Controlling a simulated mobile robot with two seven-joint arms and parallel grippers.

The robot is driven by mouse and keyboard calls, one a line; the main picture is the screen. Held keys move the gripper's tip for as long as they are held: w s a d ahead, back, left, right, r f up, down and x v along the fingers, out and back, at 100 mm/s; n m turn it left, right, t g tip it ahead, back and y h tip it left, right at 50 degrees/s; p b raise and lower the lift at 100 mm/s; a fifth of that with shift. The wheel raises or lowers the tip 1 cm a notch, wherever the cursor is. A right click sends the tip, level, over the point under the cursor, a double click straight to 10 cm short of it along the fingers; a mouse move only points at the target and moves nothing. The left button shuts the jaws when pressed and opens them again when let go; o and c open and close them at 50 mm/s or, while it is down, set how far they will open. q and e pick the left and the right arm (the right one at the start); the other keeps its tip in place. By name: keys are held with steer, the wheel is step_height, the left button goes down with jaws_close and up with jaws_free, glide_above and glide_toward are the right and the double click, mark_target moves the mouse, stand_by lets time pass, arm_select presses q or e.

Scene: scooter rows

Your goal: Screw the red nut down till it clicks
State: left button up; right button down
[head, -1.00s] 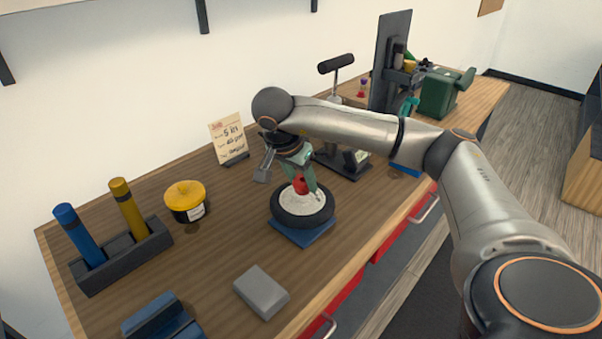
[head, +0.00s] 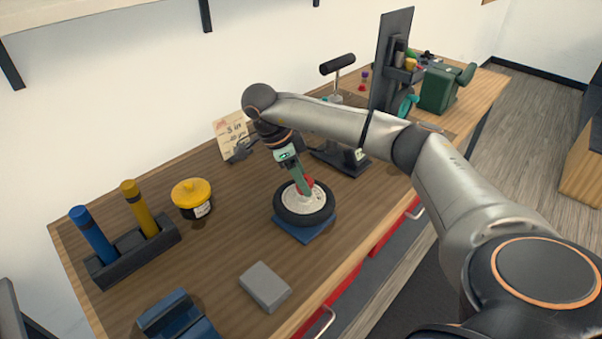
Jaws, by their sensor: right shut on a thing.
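A small wheel (head: 304,218) with a black tyre and pale hub lies flat on a blue base (head: 298,235) on the wooden bench. The red nut (head: 309,181) shows at the middle of the hub, partly hidden by green fingers. My right gripper (head: 304,187) points down from above and is shut on the red nut. Whether the nut touches the hub face cannot be seen. My left gripper is not in view.
On the bench (head: 235,262) a grey block (head: 265,287) lies in front, with a yellow-lidded jar (head: 192,197) and a holder (head: 135,252) with blue and yellow tubes at left. A note card (head: 232,130) and black stand (head: 343,158) are behind the wheel.

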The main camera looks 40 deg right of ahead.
steer(key=shift+s+d+f+m+g, duration=0.2)
steer(key=shift+s+d+m+g, duration=0.15)
steer(key=shift+m, duration=0.25)
steer(key=shift+s+a, duration=0.1)
steer(key=c, duration=0.6)
jaws_free()
steer(key=shift+c, duration=0.2)
steer(key=shift+o, duration=0.7)
steer(key=shift+s+r, duration=0.15)
steer(key=shift+o, duration=1.4)
steer(key=shift+w+a, duration=0.1)
steer(key=shift+w, duration=0.1)
steer(key=shift+r, duration=0.1)
